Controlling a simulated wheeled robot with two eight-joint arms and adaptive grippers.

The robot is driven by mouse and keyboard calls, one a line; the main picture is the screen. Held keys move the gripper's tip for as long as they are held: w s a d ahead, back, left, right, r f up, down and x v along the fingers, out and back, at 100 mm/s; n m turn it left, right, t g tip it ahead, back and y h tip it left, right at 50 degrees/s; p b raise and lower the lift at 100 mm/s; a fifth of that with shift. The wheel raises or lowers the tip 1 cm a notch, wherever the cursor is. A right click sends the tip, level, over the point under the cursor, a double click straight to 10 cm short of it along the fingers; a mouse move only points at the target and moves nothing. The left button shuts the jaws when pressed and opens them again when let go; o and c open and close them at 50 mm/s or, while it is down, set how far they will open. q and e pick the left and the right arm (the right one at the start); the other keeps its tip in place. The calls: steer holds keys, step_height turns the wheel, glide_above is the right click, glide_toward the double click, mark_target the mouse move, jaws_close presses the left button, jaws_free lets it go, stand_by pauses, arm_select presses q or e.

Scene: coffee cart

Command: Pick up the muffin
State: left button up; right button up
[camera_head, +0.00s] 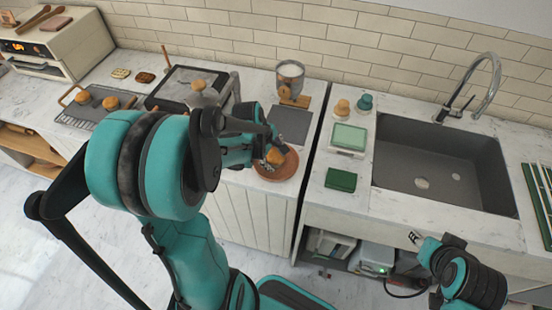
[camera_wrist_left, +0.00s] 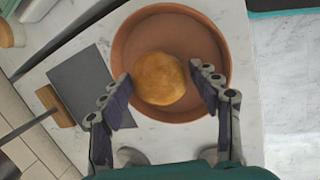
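A round golden-brown muffin (camera_wrist_left: 158,78) sits on a round terracotta plate (camera_wrist_left: 205,35) in the left wrist view. In the head view the muffin (camera_head: 275,157) shows beside my left gripper, and the plate (camera_head: 287,174) lies near the counter's front edge. My right gripper (camera_head: 428,243) is low at the right, in front of the sink counter, too small to read.
A dark grey mat (camera_head: 290,125) lies behind the plate, with a glass jar (camera_head: 290,75) behind it. A tray (camera_head: 75,120) with two more buns is at the left. A green sponge (camera_head: 341,180) and a sink (camera_head: 430,160) are on the right counter.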

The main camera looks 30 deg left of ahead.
arm_select(q)
steer(key=c, duration=0.7)
